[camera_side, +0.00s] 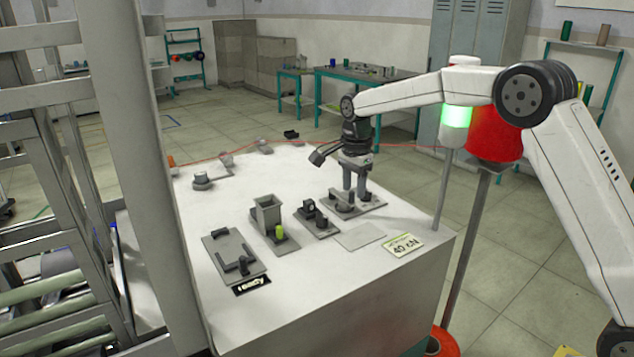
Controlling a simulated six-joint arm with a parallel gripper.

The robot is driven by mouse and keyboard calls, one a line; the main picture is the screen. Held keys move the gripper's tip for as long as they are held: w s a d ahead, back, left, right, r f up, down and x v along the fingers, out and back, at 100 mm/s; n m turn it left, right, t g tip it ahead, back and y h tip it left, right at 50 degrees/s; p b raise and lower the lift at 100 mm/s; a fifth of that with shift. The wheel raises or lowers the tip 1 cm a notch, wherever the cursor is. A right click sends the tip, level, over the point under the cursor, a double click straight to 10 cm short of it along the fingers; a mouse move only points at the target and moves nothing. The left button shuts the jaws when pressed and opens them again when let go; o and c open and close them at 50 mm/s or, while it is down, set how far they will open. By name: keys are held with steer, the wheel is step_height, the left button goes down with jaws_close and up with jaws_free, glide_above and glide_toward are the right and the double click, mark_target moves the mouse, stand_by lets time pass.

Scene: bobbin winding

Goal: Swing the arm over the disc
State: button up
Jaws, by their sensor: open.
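My gripper (354,190) points down at the right part of the white table, its two fingers apart with nothing seen between them. It is over a grey plate (372,202) with small dark posts. Whether the fingertips touch anything there is too small to tell. A low round grey piece (202,182), possibly the disc, sits at the table's far left, well away from my gripper. I cannot tell for certain which piece is the disc.
A thin red thread (300,143) crosses behind my gripper. A grey hopper (267,212), a green cylinder (281,232) and a slotted plate (234,254) stand to the left. A "40 cN" card (403,246) lies at the right. A signal lamp (456,115) stands near my arm.

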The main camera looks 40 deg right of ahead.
steer(key=shift+r, duration=2.95)
steer(key=s+a+f+n, duration=0.1)
steer(key=s+n, duration=0.1)
steer(key=s+a+f+n, duration=0.1)
steer(key=s+f+n, duration=0.1)
steer(key=n, duration=0.1)
steer(key=s+a+f+n, duration=0.1)
steer(key=s+n, duration=0.1)
steer(key=s, duration=0.1)
steer(key=shift+s+a+f+n, duration=0.1)
steer(key=shift+a+f+n, duration=0.2)
steer(key=shift+a, duration=0.05)
steer(key=s+f+n, duration=0.1)
steer(key=s+n, duration=0.1)
steer(key=s, duration=0.1)
steer(key=s+a+f+n, duration=0.1)
steer(key=s+f+n, duration=0.1)
steer(key=s+n, duration=0.1)
steer(key=s+a+f+n, duration=0.1)
steer(key=s+f+n, duration=0.1)
steer(key=s+n, duration=0.1)
steer(key=shift+s+a+f, duration=0.1)
steer(key=shift+s+a, duration=0.15)
steer(key=shift+s, duration=0.45)
steer(key=s+d+f+n+t, duration=0.1)
steer(key=s+f, duration=0.3)
steer(key=s, duration=0.4)
steer(key=shift+s+d+f+n+t, duration=0.4)
steer(key=shift+n+t, duration=0.3)
steer(key=shift+t, duration=0.1)
